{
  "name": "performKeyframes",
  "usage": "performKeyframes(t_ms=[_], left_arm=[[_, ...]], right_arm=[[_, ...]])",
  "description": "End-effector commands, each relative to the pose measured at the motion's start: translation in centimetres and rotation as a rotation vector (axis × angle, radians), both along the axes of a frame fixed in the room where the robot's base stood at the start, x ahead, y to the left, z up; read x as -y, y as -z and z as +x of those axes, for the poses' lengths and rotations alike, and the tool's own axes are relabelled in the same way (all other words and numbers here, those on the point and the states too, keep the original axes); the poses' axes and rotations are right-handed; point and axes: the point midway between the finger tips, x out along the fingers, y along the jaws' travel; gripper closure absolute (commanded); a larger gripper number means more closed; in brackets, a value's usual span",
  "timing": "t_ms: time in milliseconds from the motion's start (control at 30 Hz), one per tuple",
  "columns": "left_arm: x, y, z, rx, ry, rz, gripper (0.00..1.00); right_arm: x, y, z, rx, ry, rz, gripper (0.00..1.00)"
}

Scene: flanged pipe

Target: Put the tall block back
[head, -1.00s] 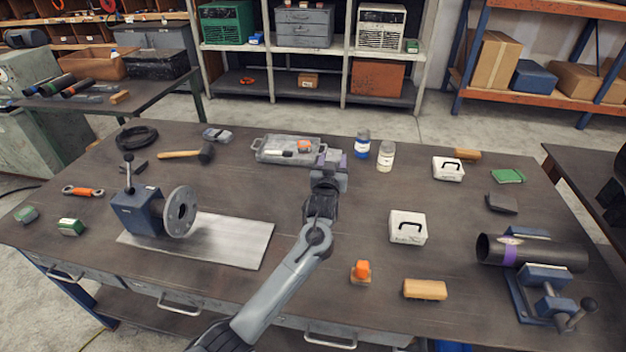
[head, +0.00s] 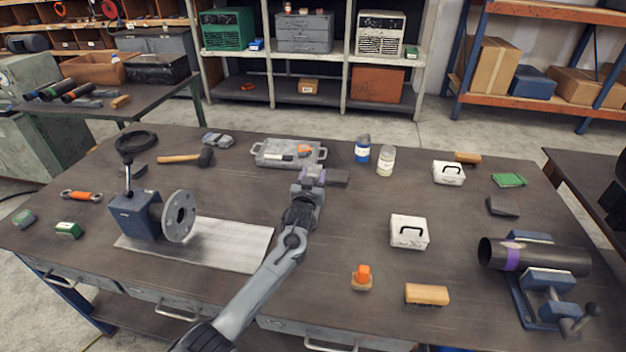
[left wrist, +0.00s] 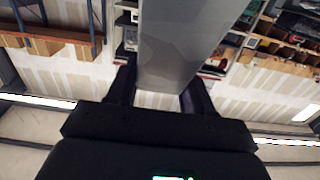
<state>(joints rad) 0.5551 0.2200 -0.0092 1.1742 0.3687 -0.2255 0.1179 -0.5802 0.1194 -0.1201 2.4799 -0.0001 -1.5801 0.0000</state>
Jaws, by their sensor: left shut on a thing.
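The grey block (left wrist: 182,45) fills the middle of the left wrist view, between the two dark fingers of my left gripper (left wrist: 157,100). The gripper is shut on it. In the head view my left gripper (head: 309,176) is over the middle of the bench, in front of the grey tray. The block is small there and partly hidden by the gripper, so its lower end and any contact with the bench cannot be told. My right gripper is not in view.
The grey tray (head: 266,161) and two bottles (head: 362,150) are behind. A blue stand with a flange (head: 179,216) is at left, a clamped black pipe (head: 545,257) at right.

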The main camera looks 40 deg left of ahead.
Motion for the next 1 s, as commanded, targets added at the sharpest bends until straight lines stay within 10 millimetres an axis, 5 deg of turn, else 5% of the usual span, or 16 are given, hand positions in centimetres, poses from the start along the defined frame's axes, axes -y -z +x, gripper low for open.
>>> performKeyframes(t_ms=[533, 567, 600, 700, 1000], left_arm=[[0.0, 0.8, 0.1, 0.009, 0.0, 0.001, 1.0], [0.0, 1.2, 0.0, 0.001, 0.0, 0.0, 0.44], [0.0, 1.2, 0.0, 0.001, 0.0, 0.0, 0.38], [0.0, 1.2, 0.0, 0.001, 0.0, 0.0, 0.23], [0.0, 1.0, 0.0, 0.001, 0.0, 0.0, 0.23]], right_arm=[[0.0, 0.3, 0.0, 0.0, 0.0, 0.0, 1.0], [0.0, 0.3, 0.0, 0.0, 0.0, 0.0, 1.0], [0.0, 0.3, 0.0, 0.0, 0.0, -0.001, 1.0], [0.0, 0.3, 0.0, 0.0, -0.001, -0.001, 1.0], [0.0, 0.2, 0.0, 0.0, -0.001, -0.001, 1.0]])
